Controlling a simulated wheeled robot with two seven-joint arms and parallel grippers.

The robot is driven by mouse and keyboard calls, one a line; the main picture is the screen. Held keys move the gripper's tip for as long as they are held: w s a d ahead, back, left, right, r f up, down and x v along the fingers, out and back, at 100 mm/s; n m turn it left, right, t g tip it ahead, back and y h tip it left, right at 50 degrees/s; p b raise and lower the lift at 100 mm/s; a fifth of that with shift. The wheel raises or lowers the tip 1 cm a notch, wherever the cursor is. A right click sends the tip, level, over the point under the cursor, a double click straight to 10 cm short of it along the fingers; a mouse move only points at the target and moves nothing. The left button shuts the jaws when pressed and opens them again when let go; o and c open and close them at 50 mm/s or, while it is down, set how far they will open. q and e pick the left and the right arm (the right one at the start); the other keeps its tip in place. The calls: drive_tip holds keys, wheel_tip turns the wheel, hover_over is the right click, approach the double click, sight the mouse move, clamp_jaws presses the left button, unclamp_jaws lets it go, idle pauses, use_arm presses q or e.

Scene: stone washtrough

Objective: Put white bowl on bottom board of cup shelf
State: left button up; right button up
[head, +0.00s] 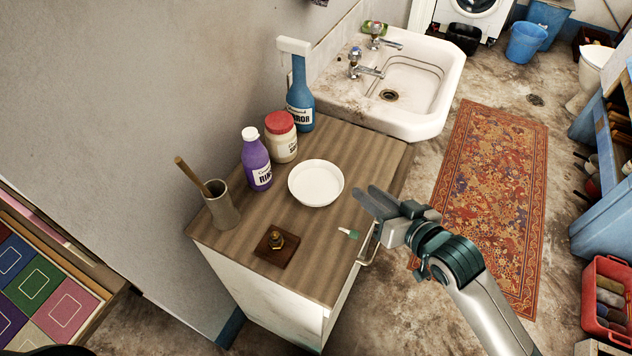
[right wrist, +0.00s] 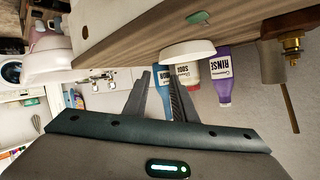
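The white bowl (head: 316,184) sits upright and empty on the brown wooden cabinet top (head: 345,150), near its middle. It also shows in the right wrist view, where the picture is upside down (right wrist: 188,52). My right gripper (head: 372,203) is to the right of the bowl, near the cabinet's right edge. Its two fingers (right wrist: 158,90) are apart with nothing held between them, and it does not touch the bowl. My left gripper is out of view. A blue shelf unit (head: 600,235) is cut off at the right edge; I cannot tell whether it is the cup shelf.
A purple bottle (head: 257,160), a red-lidded jar (head: 281,140) and a blue bottle (head: 300,105) stand behind the bowl. A cup with a stick (head: 221,205), a brass piece on a board (head: 276,245) and a small green-white item (head: 348,233) are nearby. The sink (head: 410,75) adjoins.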

sight(316, 183)
drive_tip(key=x, duration=0.4)
drive_tip(key=shift+w+a+p, duration=0.15)
drive_tip(key=shift+p, duration=0.2)
drive_tip(key=shift+w+a+f, duration=0.25)
drive_tip(key=shift+w+a, duration=0.1)
drive_tip(key=shift+w, duration=0.1)
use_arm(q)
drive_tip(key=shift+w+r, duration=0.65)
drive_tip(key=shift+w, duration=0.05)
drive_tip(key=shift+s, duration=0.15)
use_arm(e)
drive_tip(key=shift+w+a+f+p, duration=0.15)
drive_tip(key=shift+w+a+p, duration=0.15)
drive_tip(key=shift+w+p, duration=0.2)
drive_tip(key=shift+p+x, duration=0.5)
drive_tip(key=shift+x, duration=1.5)
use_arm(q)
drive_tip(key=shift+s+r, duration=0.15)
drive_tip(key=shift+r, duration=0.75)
use_arm(e)
drive_tip(key=shift+f, duration=0.1)
drive_tip(key=shift+c, duration=0.3)
clamp_jaws()
